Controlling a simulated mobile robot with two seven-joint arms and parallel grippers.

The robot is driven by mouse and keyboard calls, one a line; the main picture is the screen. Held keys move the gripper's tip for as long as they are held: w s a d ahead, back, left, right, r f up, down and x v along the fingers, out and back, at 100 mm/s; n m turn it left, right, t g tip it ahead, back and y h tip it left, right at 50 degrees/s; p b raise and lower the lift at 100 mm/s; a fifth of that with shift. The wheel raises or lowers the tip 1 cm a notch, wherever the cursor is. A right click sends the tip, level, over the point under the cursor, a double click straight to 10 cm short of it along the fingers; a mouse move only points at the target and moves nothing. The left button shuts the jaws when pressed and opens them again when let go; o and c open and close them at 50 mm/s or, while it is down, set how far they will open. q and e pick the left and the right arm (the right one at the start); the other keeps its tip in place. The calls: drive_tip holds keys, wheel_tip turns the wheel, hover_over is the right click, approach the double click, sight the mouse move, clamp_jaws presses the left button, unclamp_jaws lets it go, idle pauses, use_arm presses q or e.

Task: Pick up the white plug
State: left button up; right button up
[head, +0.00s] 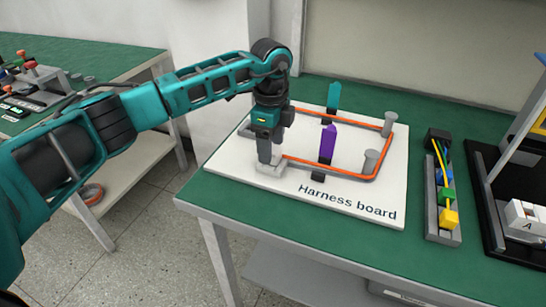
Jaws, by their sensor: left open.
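My left gripper (269,163) reaches down over the left part of the white harness board (365,205). Its jaws are open and its fingertips are at a small pale, whitish block (271,170) on the board, by the near left end of the orange cable (330,170). This block looks like the white plug; the fingers partly hide it, and I cannot tell whether they touch it. My right gripper is out of view.
A purple clip (327,143), a teal clip (333,96) and grey posts (371,161) stand on the board. Right of it are a grey tray (444,238) with coloured connectors and a black fixture holding white blocks marked A (524,215). Green table (285,235) shows in front.

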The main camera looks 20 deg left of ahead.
use_arm(q)
wheel_tip(320, 180, down, 2)
drive_tip(key=shift+f, duration=0.15)
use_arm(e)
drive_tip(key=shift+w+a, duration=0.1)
use_arm(q)
drive_tip(key=shift+c, duration=0.5)
drive_tip(key=c, duration=1)
drive_tip(key=shift+r, duration=0.2)
wheel_tip(320, 180, up, 20)
drive_tip(key=shift+f+p, duration=0.1)
drive_tip(key=shift+p, duration=0.7)
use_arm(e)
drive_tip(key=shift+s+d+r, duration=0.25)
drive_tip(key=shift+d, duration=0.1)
